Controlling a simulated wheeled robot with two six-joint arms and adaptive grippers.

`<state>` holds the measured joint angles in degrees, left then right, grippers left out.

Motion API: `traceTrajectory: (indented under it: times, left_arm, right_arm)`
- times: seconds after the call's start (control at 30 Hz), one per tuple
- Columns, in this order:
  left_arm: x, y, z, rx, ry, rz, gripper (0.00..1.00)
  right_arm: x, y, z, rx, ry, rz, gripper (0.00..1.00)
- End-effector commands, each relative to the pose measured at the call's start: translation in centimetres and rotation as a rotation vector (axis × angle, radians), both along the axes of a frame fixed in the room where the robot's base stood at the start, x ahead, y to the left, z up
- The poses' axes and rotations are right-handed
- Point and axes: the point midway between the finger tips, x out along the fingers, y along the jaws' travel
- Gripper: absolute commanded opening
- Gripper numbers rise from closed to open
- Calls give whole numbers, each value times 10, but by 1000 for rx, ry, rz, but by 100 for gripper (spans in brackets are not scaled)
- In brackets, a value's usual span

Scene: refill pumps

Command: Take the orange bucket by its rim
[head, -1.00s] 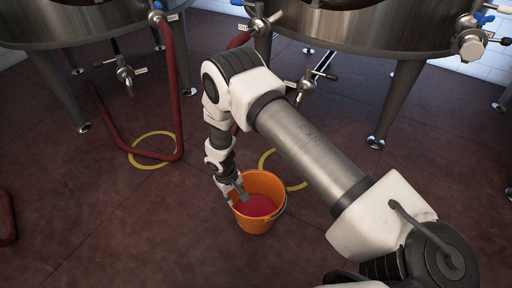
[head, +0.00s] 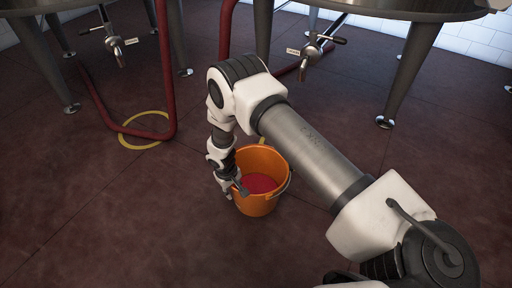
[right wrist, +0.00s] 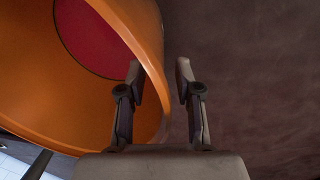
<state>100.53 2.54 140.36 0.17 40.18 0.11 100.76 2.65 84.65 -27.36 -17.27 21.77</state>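The orange bucket (head: 257,204) stands upright on the floor in the head view, with red contents (head: 258,183) inside and a handle at its right side. My right gripper (head: 238,188) reaches down to the bucket's left rim. In the right wrist view, the bucket (right wrist: 95,110) fills the left side. My right gripper (right wrist: 160,85) is open there. One finger is inside the bucket and the other outside, with the rim between them. A gap shows between the rim and the outer finger. My left gripper is not in view.
Steel tanks on legs (head: 398,85) stand behind, with valves (head: 318,48) hanging below. A red hose (head: 167,75) runs down to the floor near a yellow ring (head: 146,130). The floor (head: 110,230) left and front of the bucket is clear.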

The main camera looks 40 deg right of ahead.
Motion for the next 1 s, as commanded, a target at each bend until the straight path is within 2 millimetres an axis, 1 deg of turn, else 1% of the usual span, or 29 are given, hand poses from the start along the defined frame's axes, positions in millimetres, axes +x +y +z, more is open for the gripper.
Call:
traceTrajectory:
  times: [0.07, 0.17, 0.2, 0.53, 0.63, 0.77, 0.9, 1.0]
  left_arm:
    - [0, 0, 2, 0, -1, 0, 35]
    - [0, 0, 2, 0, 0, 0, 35]
    - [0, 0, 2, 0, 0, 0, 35]
    - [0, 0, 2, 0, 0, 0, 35]
    - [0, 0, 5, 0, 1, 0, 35]
    - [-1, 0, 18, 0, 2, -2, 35]
    - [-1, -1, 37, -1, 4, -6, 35]
    - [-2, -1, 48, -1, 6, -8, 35]
  right_arm:
    - [0, 0, 2, 0, 0, 0, 34]
    - [0, 0, 2, 0, 0, 0, 2]
    - [0, 0, 2, 0, 0, 0, 0]
    - [1, 0, 3, 0, -1, 0, 0]
    - [1, 0, 8, 0, -2, 0, 0]
    - [1, 0, 28, 0, -1, 0, 0]
    - [1, 0, 60, 0, -2, 0, 0]
    - [1, 0, 80, -1, -1, 0, 0]
